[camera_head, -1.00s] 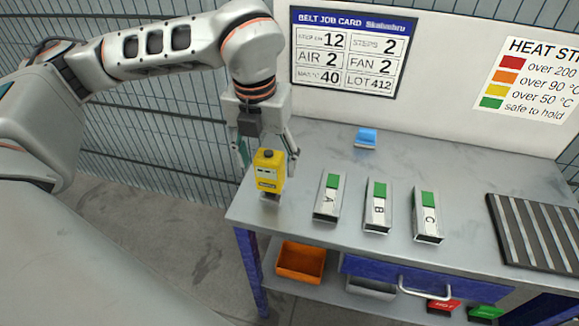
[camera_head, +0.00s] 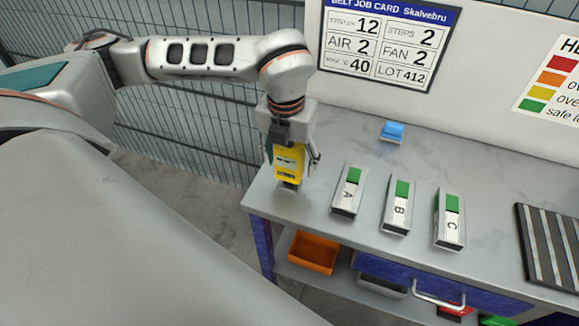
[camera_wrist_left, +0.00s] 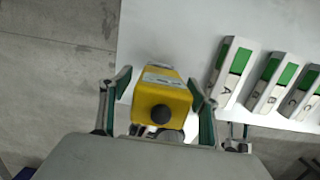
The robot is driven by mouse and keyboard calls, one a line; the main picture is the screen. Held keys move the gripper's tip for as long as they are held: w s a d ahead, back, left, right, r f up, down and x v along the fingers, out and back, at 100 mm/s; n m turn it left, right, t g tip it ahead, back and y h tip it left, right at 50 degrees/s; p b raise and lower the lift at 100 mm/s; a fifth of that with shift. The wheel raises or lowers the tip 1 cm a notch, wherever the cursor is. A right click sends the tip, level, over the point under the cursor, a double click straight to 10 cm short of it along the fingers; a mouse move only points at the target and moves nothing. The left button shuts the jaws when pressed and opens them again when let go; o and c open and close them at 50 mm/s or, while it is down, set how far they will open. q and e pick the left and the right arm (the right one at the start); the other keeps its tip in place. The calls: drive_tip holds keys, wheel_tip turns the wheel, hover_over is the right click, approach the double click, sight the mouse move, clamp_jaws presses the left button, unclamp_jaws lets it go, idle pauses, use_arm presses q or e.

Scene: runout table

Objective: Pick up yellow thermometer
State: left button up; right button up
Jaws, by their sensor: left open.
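The yellow thermometer (camera_head: 289,163) stands near the left end of the grey table top in the head view. In the left wrist view the yellow thermometer (camera_wrist_left: 161,97) shows from above, with a black round knob on its near end. My left gripper (camera_head: 291,166) is over it, pointing down. In the left wrist view the fingers of my left gripper (camera_wrist_left: 163,108) are apart, one on each side of the yellow body. The gripper is open; a small gap shows on the left, and contact on the right cannot be told. My right gripper is not in view.
Three metal blocks with green tops, A (camera_head: 348,192), B (camera_head: 397,207) and C (camera_head: 448,220), stand right of the thermometer. A blue item (camera_head: 392,132) lies behind them. A striped grate (camera_head: 548,245) is at right. An orange bin (camera_head: 313,252) sits on the lower shelf.

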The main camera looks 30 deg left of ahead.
use_arm(q)
drive_tip(key=shift+f, duration=0.1)
drive_tip(key=c, duration=1.2)
drive_tip(key=shift+w, duration=0.1)
wheel_tip(320, 180, up, 20)
drive_tip(key=shift+r+p, duration=0.1)
drive_tip(key=shift+p, duration=0.25)
